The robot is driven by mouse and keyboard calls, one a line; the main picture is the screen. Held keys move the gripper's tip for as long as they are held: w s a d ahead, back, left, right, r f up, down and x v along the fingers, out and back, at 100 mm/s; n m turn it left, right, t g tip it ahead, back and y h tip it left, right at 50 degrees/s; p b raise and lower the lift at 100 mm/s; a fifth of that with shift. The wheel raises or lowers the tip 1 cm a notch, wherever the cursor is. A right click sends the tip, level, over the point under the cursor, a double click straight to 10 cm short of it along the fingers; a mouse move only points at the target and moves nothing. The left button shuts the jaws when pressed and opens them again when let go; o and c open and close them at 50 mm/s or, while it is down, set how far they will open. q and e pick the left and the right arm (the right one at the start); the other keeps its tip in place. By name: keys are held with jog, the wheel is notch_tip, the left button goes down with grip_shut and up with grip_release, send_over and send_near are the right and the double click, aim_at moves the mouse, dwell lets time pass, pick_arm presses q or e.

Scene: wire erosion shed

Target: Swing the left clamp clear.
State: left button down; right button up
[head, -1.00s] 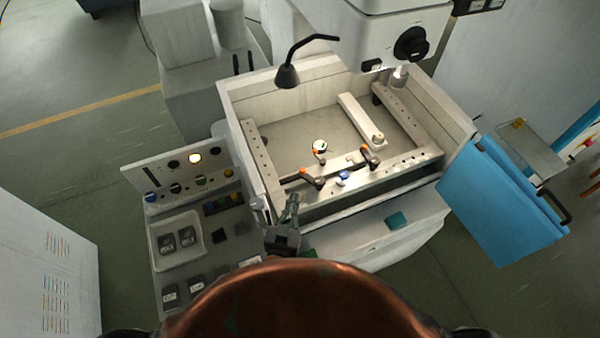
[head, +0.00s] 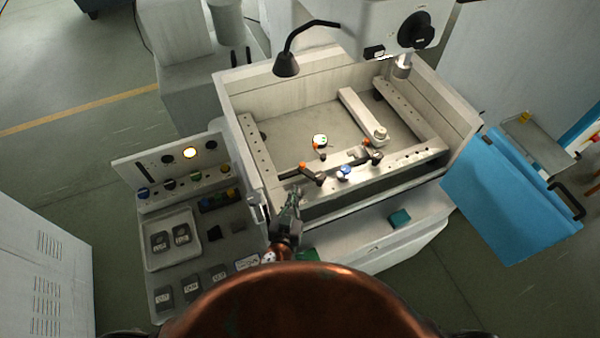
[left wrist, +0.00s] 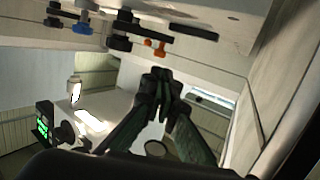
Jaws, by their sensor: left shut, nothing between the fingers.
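The left clamp (head: 311,174), dark with an orange part, sits on the front rail of the machine's tank. A similar right clamp (head: 371,150) is further right on that rail. My left gripper (head: 298,190) is shut and empty, just in front of the left clamp; I cannot tell whether they touch. In the left wrist view my shut fingers (left wrist: 161,78) point toward a clamp with an orange part (left wrist: 155,47), with a visible gap in the picture. My right gripper is not in view.
The open tank (head: 256,180) has raised walls around the rail. A blue-topped knob (head: 344,172) and a small round gauge-like piece (head: 319,140) are near the clamps. A black lamp (head: 286,65) hangs over the back left. A control panel (head: 187,205) stands left.

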aim_at(301, 167)
pick_arm(q)
jog(key=p+x, duration=0.1)
jog(key=x, duration=0.6)
jog(key=shift+w+d, duration=0.1)
jog(key=shift+w, duration=0.3)
jog(key=shift+w+d+f, duration=0.1)
jog(key=shift+w+f, duration=0.15)
jog(key=shift+w, duration=0.4)
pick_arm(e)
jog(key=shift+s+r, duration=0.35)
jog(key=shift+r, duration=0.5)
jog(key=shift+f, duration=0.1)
